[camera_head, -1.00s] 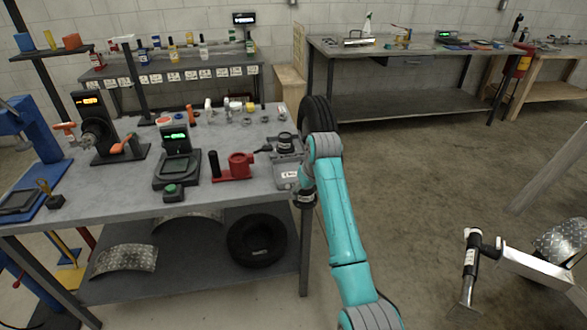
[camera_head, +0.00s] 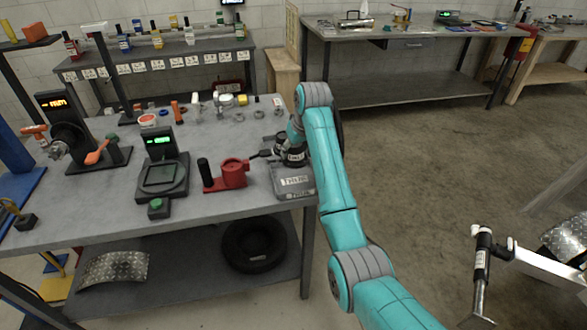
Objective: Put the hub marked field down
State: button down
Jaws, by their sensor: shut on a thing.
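The hub (camera_head: 293,158) shows as a short dark cylinder with a pale label, too small to read. It is at the lower end of my teal arm, at the table's right end. My gripper (camera_head: 291,146) is shut on it from above; its fingers are small and partly hidden by the wrist. The hub is over or on a grey labelled tray (camera_head: 295,189); I cannot tell whether it touches. Another dark round part (camera_head: 279,142) shows just behind and left of it, partly covered.
A red fixture (camera_head: 234,173) with a black handle stands close left of the tray. Farther left are a scale with a green display (camera_head: 163,177) and a green button (camera_head: 158,207). Small parts line the table's back. A tyre (camera_head: 253,244) lies on the lower shelf.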

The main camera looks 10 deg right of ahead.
aim_at(299, 159)
jog(key=shift+f, duration=4)
jog(key=shift+f, duration=0.15)
jog(key=shift+c, duration=1.4)
grip_release()
jog(key=v, duration=1.2)
jog(key=shift+s, duration=0.1)
